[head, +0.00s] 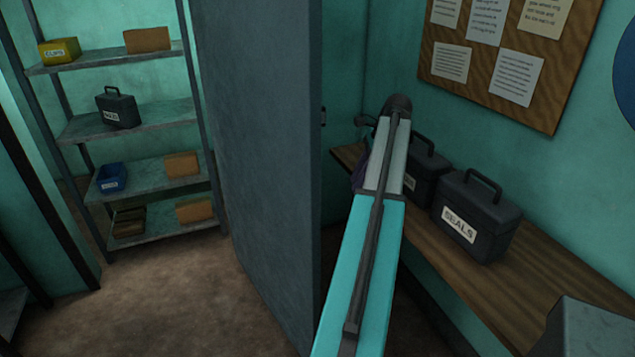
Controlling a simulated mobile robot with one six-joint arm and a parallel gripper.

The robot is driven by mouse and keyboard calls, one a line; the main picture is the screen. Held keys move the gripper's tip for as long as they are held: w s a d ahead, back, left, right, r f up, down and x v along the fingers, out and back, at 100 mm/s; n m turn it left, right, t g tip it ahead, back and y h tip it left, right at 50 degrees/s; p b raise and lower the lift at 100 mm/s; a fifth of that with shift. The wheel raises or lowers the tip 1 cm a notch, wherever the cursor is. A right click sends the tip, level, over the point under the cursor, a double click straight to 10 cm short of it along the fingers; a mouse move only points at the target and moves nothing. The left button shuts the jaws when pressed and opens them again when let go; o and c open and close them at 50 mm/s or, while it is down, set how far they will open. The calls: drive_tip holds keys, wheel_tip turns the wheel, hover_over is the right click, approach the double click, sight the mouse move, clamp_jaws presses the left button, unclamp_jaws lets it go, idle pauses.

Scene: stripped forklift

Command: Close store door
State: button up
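The store door (262,150) is a tall grey-blue slab in the middle of the head view. It stands open, with the shelved store showing to its left. My teal and grey arm reaches up from the bottom, right of the door, to a dark joint. A small dark shape beside that joint, a little right of the door edge, may be part of my gripper. Most of this end is hidden behind the arm, so I cannot make out the fingers or any contact with the door.
A wooden bench (520,290) runs along the right wall with dark cases, one labelled SEALS (475,215). A grey box (590,330) is at the lower right. A noticeboard (510,50) hangs above. Metal shelves (150,120) hold boxes at left. The brown floor (180,300) left of the door is clear.

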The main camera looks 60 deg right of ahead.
drive_tip(key=w+a+f+p, duration=0.1)
drive_tip(key=w+a+p, duration=0.3)
drive_tip(key=w, duration=0.6)
drive_tip(key=shift+w+a, duration=0.2)
drive_tip(key=shift+a, duration=1.05)
drive_tip(key=shift+f, duration=0.1)
clamp_jaws()
